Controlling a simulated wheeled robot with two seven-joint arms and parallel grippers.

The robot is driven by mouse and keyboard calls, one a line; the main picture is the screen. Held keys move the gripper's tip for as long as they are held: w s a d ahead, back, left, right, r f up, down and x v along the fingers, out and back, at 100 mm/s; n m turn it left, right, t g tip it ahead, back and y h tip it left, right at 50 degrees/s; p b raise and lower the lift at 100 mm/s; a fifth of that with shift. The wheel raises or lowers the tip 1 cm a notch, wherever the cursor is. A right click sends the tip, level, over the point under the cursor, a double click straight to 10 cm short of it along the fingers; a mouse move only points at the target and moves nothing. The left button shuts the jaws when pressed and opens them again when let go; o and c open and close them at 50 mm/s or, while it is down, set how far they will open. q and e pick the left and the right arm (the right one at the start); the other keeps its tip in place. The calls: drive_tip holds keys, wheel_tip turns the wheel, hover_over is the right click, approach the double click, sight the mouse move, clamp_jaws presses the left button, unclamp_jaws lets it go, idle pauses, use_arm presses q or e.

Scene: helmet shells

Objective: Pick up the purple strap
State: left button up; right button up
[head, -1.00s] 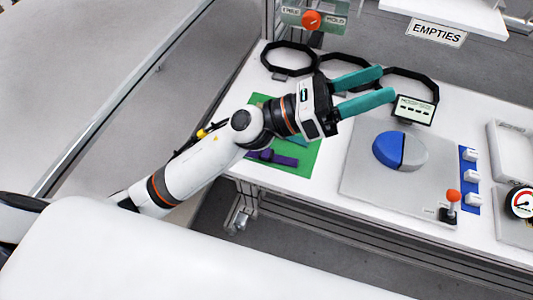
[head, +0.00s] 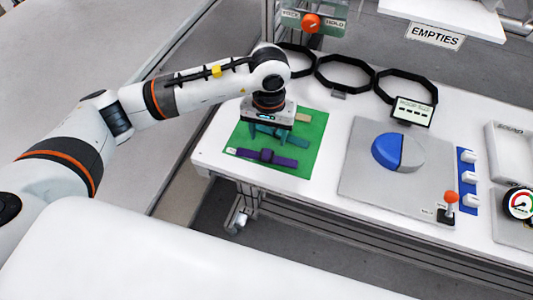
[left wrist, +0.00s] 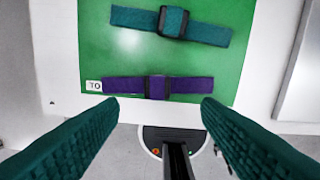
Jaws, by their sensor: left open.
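The purple strap (head: 285,161) lies flat near the front edge of the green mat (head: 312,135), with a dark buckle at its middle. In the left wrist view the purple strap (left wrist: 190,86) runs crosswise, just beyond the two fingertips and between their lines. My left gripper (left wrist: 160,108) is open and empty, its teal fingers spread either side of the strap's middle. In the head view my left gripper (head: 268,130) points down over the mat, behind the purple strap; its fingers are partly hard to tell from the teal strap. My right gripper is not in view.
A teal strap (left wrist: 208,31) lies parallel to the purple one. A tan piece (head: 303,117) shows behind the gripper. Black ring frames (head: 344,73) stand at the back; a grey plate with a blue and grey dome (head: 390,150) is to the right.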

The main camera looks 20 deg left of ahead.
sight(266, 153)
use_arm(q)
wheel_tip(266, 153, down, 3)
drive_tip(key=shift+r, duration=0.1)
drive_tip(key=f+p, duration=0.2)
drive_tip(key=f, duration=0.2)
drive_tip(key=shift+a+f, duration=0.1)
drive_tip(key=shift+a, duration=0.1)
drive_tip(key=shift+f, duration=0.55)
drive_tip(key=c, duration=1.1)
